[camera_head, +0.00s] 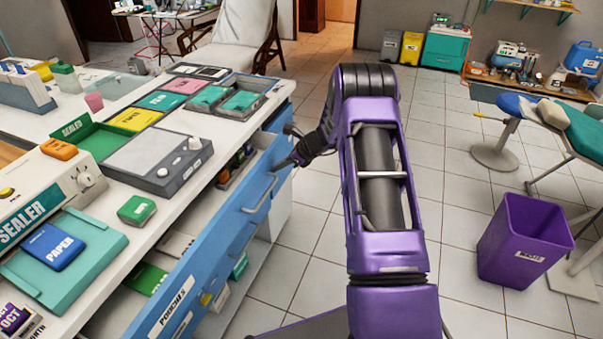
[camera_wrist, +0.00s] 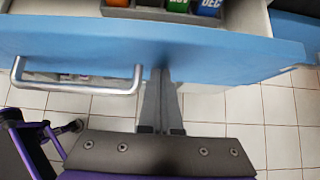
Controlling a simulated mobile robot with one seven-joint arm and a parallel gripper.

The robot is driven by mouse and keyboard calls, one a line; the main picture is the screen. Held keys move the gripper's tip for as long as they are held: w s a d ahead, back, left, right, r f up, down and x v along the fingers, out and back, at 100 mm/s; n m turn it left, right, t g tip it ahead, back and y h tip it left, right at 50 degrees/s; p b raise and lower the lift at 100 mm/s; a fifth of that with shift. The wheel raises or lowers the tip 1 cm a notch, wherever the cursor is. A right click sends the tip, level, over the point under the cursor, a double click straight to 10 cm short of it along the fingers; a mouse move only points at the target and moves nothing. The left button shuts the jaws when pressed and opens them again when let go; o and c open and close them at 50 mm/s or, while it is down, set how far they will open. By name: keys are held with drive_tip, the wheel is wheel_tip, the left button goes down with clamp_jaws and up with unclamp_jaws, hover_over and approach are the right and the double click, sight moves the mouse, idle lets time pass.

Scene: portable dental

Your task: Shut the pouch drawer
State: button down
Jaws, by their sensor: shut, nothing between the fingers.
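The pouch drawer (camera_head: 232,215) has a long blue front with a POUCHES label and a metal bar handle (camera_head: 262,196). It stands open, pulled out from under the white counter. Its blue front also crosses the wrist view (camera_wrist: 230,58), with the handle (camera_wrist: 75,87) at left. My gripper (camera_head: 278,166) is outside the drawer, at the front near its far end, past the handle. In the wrist view its shut, empty fingers (camera_wrist: 160,72) point at the blue front, to the right of the handle. I cannot tell whether the tips touch it.
A dark tray (camera_wrist: 150,13) with coloured blocks sits inside the drawer. The counter (camera_head: 170,205) holds a scale, a sealer and several coloured packs. A purple bin (camera_head: 525,240) stands on the floor at right. Tiled floor beside the drawer is clear.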

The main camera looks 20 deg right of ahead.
drive_tip(key=w+a, duration=0.6)
drive_tip(key=a, duration=0.1)
drive_tip(key=shift+w+a, duration=0.1)
drive_tip(key=shift+w, duration=0.05)
drive_tip(key=shift+w+a+r, duration=0.1)
drive_tip(key=shift+w+a, duration=0.05)
drive_tip(key=shift+a, duration=0.1)
